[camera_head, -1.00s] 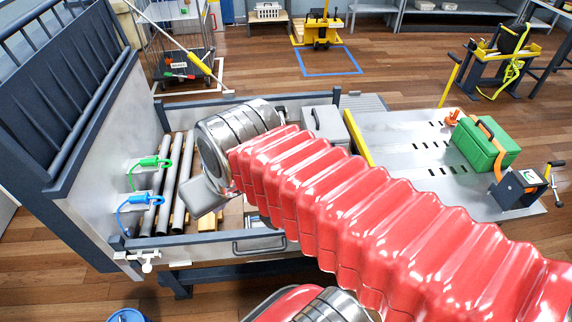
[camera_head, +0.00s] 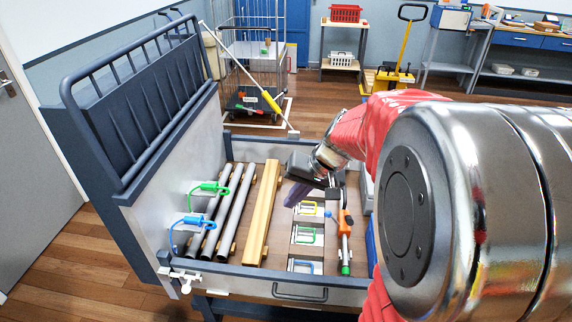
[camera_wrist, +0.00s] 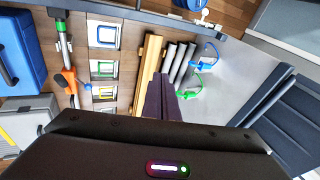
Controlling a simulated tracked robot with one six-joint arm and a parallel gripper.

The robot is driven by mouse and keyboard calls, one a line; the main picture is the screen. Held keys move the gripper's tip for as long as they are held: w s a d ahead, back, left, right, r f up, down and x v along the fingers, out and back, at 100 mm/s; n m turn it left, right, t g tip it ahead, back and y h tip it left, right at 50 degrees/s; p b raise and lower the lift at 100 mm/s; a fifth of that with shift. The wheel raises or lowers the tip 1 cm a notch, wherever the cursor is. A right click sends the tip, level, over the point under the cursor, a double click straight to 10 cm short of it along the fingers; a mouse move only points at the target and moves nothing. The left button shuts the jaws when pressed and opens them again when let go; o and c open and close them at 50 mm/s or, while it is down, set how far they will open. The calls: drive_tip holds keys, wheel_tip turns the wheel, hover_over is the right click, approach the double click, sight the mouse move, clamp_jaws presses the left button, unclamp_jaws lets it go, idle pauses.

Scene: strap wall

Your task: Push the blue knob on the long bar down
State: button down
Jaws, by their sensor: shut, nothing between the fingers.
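The long bar (camera_head: 345,250) lies in the tray at its right side, with an orange lever body and a green end. A small blue knob (camera_head: 328,214) sticks out from the orange part toward the left. In the wrist view the bar (camera_wrist: 62,42) is at the left, and its blue knob (camera_wrist: 87,87) points right. My gripper (camera_head: 291,199) is shut and empty, its dark purple fingers above the tray, left of the knob and apart from it. The fingers also show in the wrist view (camera_wrist: 162,78), right of the knob.
A wooden beam (camera_head: 262,215) and several grey pipes (camera_head: 236,212) lie left of the bar. Framed coloured loops (camera_head: 305,236) sit between beam and bar. Green (camera_head: 208,187) and blue (camera_head: 194,221) straps hang on the left wall. A blue case (camera_wrist: 18,55) stands beside the bar.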

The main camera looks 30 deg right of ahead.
drive_tip(key=w+d+f+m+t, duration=0.1)
drive_tip(key=w+d+f+m, duration=0.1)
drive_tip(key=d+f, duration=0.35)
drive_tip(key=w+d+f+m+t, duration=0.1)
drive_tip(key=w+d+f+m, duration=0.15)
drive_tip(key=d, duration=0.55)
drive_tip(key=m+t, duration=0.1)
drive_tip(key=m, duration=0.2)
approach(331, 216)
drive_tip(key=v, duration=0.5)
drive_tip(key=shift+d+f, duration=0.15)
drive_tip(key=shift+f, duration=0.15)
drive_tip(key=shift+f, duration=0.1)
drive_tip(key=x, duration=0.9)
drive_tip(key=shift+w+f, duration=0.2)
drive_tip(key=shift+w, duration=0.2)
